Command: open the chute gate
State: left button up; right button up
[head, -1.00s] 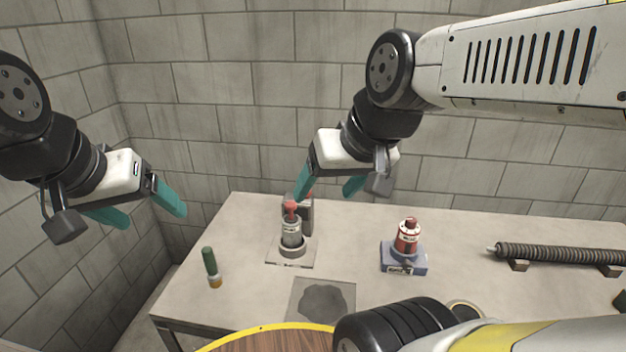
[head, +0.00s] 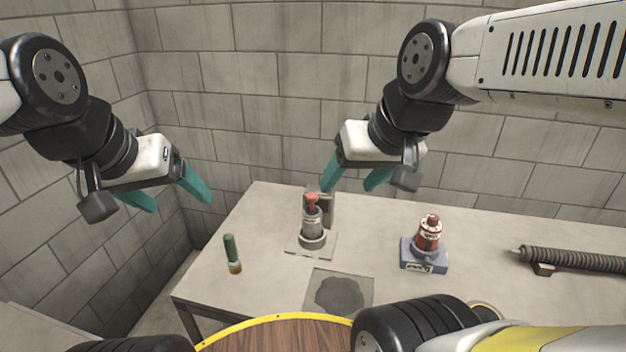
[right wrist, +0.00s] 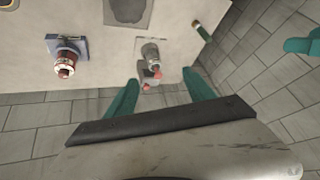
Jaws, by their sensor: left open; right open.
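Nothing in view is plainly recognisable as a chute gate. A grey cylinder with a red top (head: 312,222) stands upright in a ring on a pale plate, with a dark grey block (head: 328,208) close behind it. My right gripper (head: 352,182) is open and empty, above and behind that cylinder in the head view. In the right wrist view, the cylinder (right wrist: 151,55) shows just beyond and between the open fingers, apart from them. My left gripper (head: 180,200) is open and empty, off the table's left end; a teal finger of it (right wrist: 302,45) shows in the right wrist view.
A red canister (head: 429,232) stands on a blue base (head: 424,262). A green stick with a yellow end (head: 231,250) is at the table's left. A dark-patched plate (head: 340,292) lies in front. A ribbed dark rod (head: 575,258) lies right. Block walls enclose the table.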

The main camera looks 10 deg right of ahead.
jog(key=shift+w+r, duration=0.15)
jog(key=shift+w, duration=0.15)
jog(key=shift+c, duration=0.9)
jog(key=w+d+m+g, duration=0.2)
jog(key=w+m+g, duration=0.15)
jog(key=w, duration=1.25)
jog(key=w+f+m+g, duration=0.1)
jog(key=w+f, duration=0.3)
jog(key=w, duration=0.1)
jog(key=w+d+f+m+h, duration=0.1)
jog(key=w+f+m, duration=0.1)
jog(key=w+f, duration=0.2)
jog(key=w+f+m+g+h, duration=0.1)
jog(key=w+f, duration=0.3)
jog(key=w, duration=0.1)
jog(key=shift+w+d+m+g, duration=0.2)
jog(key=shift+w+m+g, duration=0.15)
notch_tip(320, 180, down, 7)
jog(key=shift+f, duration=0.2)
grip_shut()
